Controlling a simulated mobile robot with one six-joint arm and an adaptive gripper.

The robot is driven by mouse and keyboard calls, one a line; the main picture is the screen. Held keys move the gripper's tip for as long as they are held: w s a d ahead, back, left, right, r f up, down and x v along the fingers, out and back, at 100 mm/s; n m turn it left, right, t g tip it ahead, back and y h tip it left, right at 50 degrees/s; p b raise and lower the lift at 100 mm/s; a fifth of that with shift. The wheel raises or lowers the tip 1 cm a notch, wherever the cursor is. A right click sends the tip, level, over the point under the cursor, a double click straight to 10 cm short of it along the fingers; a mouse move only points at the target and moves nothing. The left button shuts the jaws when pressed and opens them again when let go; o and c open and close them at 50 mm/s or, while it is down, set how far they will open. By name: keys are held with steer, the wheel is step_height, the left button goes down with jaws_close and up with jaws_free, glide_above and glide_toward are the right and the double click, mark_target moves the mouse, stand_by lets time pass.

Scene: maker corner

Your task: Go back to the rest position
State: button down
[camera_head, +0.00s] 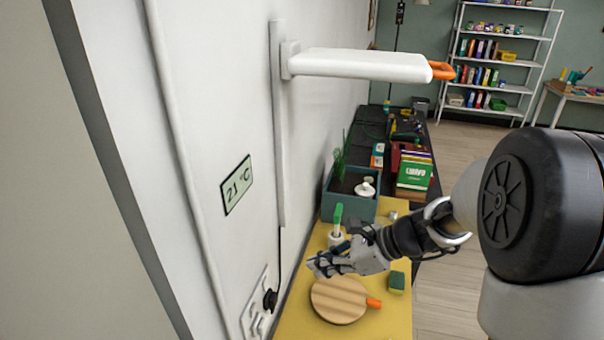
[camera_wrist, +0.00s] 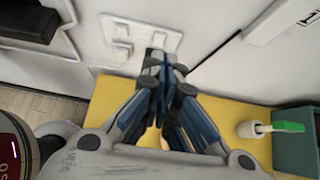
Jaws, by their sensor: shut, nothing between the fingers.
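My gripper (camera_head: 318,265) is at the end of my arm, which reaches in from the right in the head view. It hangs above the yellow worktop (camera_head: 290,325), close to the far edge of a round wooden board (camera_head: 338,300). In the wrist view my gripper (camera_wrist: 165,68) has its fingertips together, with nothing between them, pointing toward the wall with the white socket plate (camera_wrist: 140,40). No held object shows in either view.
A green-handled brush in a white holder (camera_head: 337,237) stands behind the gripper. A green sponge (camera_head: 397,281) lies right of it. A teal planter box (camera_head: 350,205) is further back. A white lamp arm (camera_head: 360,65) juts from the wall above. Open floor (camera_head: 450,300) lies right.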

steer(key=s+d+r+n+h, duration=0.2)
steer(key=s+n+h, duration=0.1)
steer(key=s+n, duration=0.4)
steer(key=s+d+r+n+h+b, duration=0.1)
steer(key=s+d+r+n+h, duration=0.1)
steer(key=s+n, duration=0.5)
steer(key=s+d+r+n+t+h, duration=0.1)
steer(key=s+d+r+n+h, duration=0.1)
steer(key=s+n, duration=0.5)
steer(key=s+r+h, duration=0.1)
steer(key=s+h, duration=0.1)
steer(key=shift+s+d+n+h, duration=0.3)
steer(key=shift+s+n, duration=0.1)
